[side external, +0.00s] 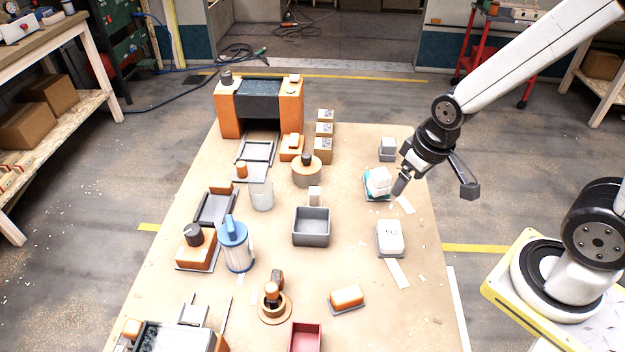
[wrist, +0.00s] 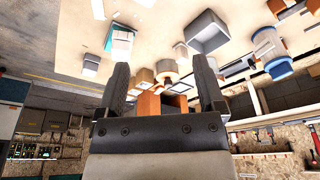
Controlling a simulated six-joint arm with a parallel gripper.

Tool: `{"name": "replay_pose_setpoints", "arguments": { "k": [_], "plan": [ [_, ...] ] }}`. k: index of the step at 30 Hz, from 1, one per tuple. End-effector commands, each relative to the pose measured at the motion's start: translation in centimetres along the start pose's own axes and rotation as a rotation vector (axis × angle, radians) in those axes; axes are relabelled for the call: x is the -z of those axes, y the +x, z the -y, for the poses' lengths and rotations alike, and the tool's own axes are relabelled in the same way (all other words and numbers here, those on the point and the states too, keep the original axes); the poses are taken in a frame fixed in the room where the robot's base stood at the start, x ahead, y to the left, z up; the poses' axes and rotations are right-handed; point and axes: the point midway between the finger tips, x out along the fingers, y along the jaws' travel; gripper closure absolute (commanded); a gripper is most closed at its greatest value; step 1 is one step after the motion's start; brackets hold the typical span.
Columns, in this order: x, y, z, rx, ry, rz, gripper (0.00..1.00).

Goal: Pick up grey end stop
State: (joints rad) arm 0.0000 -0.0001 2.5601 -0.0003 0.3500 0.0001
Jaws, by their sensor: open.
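A small grey block (side external: 388,146), which looks like the grey end stop, sits on a dark grey base near the back right of the table. My gripper (side external: 435,188) is open and empty, above the table's right side, to the right of and in front of the block. The wrist view shows its two fingers (wrist: 162,65) spread apart, with nothing held between them.
A white block with teal (side external: 378,183) stands close to my left finger. A white block (side external: 390,236) sits nearer the front. A grey bin (side external: 311,228) is at the middle. An orange arch machine (side external: 228,110) stands at the back left. The table's right edge is near.

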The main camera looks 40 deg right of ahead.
Motion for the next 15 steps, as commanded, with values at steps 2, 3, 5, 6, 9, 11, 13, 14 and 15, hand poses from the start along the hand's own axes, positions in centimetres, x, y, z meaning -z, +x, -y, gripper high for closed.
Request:
{"name": "replay_pose_setpoints", "arguments": {
  "k": [2, 3, 5, 6, 9, 11, 13, 14, 15],
  "plan": [
    [0.00, 0.01, 0.00, 0.000, 0.000, 0.000, 0.12],
    [0.00, 0.01, 0.00, 0.000, 0.000, 0.000, 0.06],
    [0.00, 0.01, 0.00, 0.000, 0.000, 0.000, 0.00],
    [0.00, 0.01, 0.00, 0.000, 0.000, 0.000, 0.00],
    [0.00, 0.01, 0.00, 0.000, 0.000, 0.000, 0.00],
    [0.02, 0.01, -0.01, 0.000, 0.001, 0.000, 0.00],
    [0.11, 0.05, -0.07, 0.001, 0.010, 0.003, 0.00],
    [0.20, 0.08, -0.12, 0.001, 0.017, 0.005, 0.00],
    [0.34, 0.15, -0.21, 0.003, 0.030, 0.009, 0.00]
  ]
}}
